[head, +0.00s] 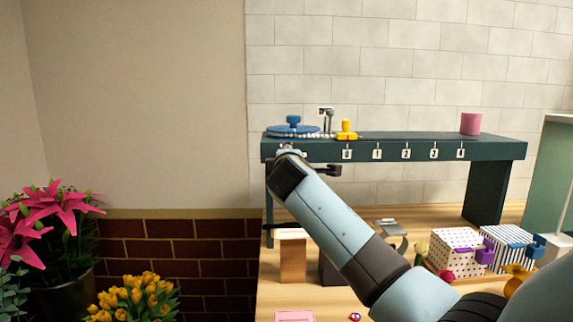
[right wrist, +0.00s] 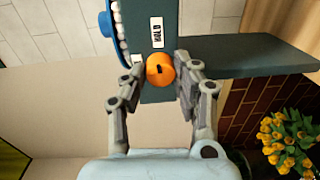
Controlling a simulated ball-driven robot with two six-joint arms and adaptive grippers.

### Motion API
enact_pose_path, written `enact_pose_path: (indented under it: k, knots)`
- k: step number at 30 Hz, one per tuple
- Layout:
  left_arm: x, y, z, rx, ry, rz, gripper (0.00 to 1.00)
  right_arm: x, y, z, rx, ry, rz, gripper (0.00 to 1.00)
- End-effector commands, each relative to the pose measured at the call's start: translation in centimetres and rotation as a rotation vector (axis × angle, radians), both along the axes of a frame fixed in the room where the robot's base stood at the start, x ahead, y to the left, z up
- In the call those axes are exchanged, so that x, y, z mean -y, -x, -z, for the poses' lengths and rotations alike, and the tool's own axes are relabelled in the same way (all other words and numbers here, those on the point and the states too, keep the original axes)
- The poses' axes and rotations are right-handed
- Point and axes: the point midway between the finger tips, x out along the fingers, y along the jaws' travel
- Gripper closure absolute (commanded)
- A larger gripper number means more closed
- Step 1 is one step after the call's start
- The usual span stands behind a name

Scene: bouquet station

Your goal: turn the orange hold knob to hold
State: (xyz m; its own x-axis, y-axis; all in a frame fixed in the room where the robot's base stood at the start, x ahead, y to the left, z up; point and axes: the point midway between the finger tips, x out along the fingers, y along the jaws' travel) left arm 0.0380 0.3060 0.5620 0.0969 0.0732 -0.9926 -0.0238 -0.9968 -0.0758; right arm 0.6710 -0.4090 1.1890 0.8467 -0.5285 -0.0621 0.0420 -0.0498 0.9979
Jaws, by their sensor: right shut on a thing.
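The orange hold knob (right wrist: 159,75) sits on the front face of the dark green raised shelf (right wrist: 225,58), beside a white label (right wrist: 157,32) that appears to read HOLD. A short dark mark shows on the knob's face. My right gripper (right wrist: 161,67) is shut on the knob, one finger on each side. In the head view my right arm reaches from the lower right to the left end of the shelf (head: 400,150), and the knob is hidden there behind the arm. My left gripper is in neither view.
On the shelf stand a blue turntable (head: 293,130), a yellow slider (head: 346,131) at the 0 label and a pink cup (head: 471,123). Below on the wooden table are a copper-coloured block (head: 293,258) and patterned boxes (head: 457,250). Flowers (head: 50,212) stand at the left.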

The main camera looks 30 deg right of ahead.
Motion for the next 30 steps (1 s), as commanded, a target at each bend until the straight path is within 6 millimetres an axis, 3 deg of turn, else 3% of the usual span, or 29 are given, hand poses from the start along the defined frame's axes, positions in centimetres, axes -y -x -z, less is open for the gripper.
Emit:
enact_pose_path:
  k: [10, 26, 27, 30]
  knots:
    - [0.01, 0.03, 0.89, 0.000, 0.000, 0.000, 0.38, 0.07, 0.06, 0.22, 0.065, -0.112, 0.002, 1.00]
    - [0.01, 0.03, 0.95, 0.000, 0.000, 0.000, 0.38, 0.04, 0.05, 0.20, 0.075, -0.131, 0.001, 1.00]
    - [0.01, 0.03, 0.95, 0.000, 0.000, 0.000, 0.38, 0.04, 0.05, 0.20, 0.075, -0.131, 0.001, 0.67]
    - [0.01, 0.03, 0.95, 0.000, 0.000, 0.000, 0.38, 0.04, 0.05, 0.17, 0.076, -0.131, 0.001, 0.54]
